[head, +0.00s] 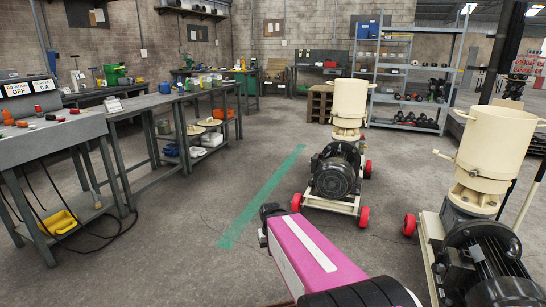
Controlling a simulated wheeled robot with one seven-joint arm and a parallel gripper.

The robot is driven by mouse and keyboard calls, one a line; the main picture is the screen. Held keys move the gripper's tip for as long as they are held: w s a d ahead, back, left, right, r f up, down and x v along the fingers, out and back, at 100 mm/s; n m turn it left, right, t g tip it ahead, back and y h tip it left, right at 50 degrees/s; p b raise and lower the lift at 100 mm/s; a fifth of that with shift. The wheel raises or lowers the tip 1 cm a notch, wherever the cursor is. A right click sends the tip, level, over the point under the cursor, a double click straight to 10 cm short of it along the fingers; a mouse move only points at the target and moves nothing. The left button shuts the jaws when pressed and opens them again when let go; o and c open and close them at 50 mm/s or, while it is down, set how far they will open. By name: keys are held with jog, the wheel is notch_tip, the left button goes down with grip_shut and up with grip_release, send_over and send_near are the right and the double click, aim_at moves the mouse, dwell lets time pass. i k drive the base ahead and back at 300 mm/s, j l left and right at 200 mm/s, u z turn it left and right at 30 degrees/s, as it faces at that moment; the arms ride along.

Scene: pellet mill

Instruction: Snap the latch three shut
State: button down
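I cannot make out latch three or any numbered latch in the head view. Two cream pellet mills with black motors stand on the floor: one at the middle right (349,101), on a cream cart with red wheels, and a larger, nearer one at the right (497,145), partly cut off by the frame's edge. A small cream handle (443,154) sticks out to the left of the nearer mill's drum; I cannot tell whether it is a latch. My magenta arm reaches up from the bottom edge, left of the nearer mill.
A control bench (50,138) with signs and buttons stands at the left, with cables and a yellow item below. Workbenches line the left wall; a grey shelf rack (412,70) stands behind the mills. The floor around the green stripe (262,195) is clear.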

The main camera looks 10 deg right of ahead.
aim_at(436, 151)
jog(key=i+l+z, duration=0.2)
jog(key=i+z, duration=0.2)
jog(key=i+l+z, duration=0.1)
jog(key=i+z, duration=0.75)
jog(key=i+j+z, duration=0.25)
jog(key=z, duration=0.15)
jog(key=i, duration=0.1)
